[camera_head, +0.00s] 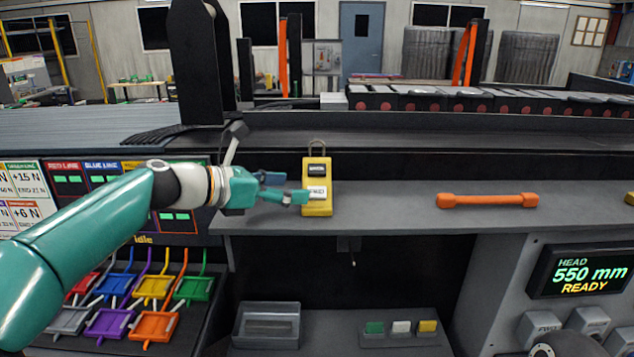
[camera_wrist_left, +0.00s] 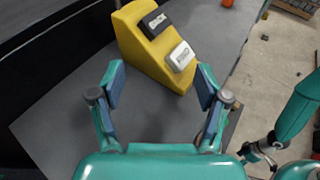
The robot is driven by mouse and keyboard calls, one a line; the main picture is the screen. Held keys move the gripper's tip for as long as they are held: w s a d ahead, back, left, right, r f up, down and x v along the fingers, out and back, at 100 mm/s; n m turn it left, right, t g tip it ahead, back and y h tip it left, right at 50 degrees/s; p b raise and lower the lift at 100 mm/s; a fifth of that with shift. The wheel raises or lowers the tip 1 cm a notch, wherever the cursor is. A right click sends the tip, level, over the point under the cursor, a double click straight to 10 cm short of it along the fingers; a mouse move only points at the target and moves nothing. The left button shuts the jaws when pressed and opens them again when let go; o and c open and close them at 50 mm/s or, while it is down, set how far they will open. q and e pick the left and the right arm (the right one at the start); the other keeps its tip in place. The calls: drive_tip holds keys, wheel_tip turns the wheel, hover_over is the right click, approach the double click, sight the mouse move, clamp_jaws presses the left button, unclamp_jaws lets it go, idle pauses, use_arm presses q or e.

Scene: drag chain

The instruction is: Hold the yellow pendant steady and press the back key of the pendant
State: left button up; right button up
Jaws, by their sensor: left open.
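The yellow pendant (camera_head: 318,206) stands on the grey shelf, with a wire loop at its top. It has a black key (camera_head: 316,170) above and a white key (camera_head: 317,193) below; their lettering is too small to read surely. My left gripper (camera_head: 285,187) is open at the pendant's left side, and one finger overlaps its edge in the head view. In the left wrist view the pendant (camera_wrist_left: 147,52) is just ahead of the open left gripper (camera_wrist_left: 160,80), its lower end near the right-hand finger. Contact cannot be told. A teal arm shows at the right there; its gripper is unclear.
An orange bar (camera_head: 487,200) lies on the shelf (camera_head: 395,205) to the right, with clear shelf between. Below are a grey tray (camera_head: 267,325) and small coloured blocks (camera_head: 400,327). A display (camera_head: 583,275) stands at the right.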

sight(304, 186)
use_arm(q)
drive_tip(key=p+x, duration=0.1)
drive_tip(key=x, duration=0.3)
drive_tip(key=shift+w+d+p, duration=0.1)
drive_tip(key=shift+d+p, duration=0.15)
drive_tip(key=shift+p, duration=0.15)
drive_tip(key=shift+w+d+f, duration=0.2)
drive_tip(key=shift+d+f, duration=0.05)
drive_tip(key=shift+d, duration=0.1)
drive_tip(key=shift+d+f, duration=0.1)
drive_tip(key=shift+f, duration=0.1)
use_arm(e)
wheel_tip(304, 186, up, 2)
drive_tip(key=shift+s+r, duration=0.1)
drive_tip(key=shift+r, duration=0.05)
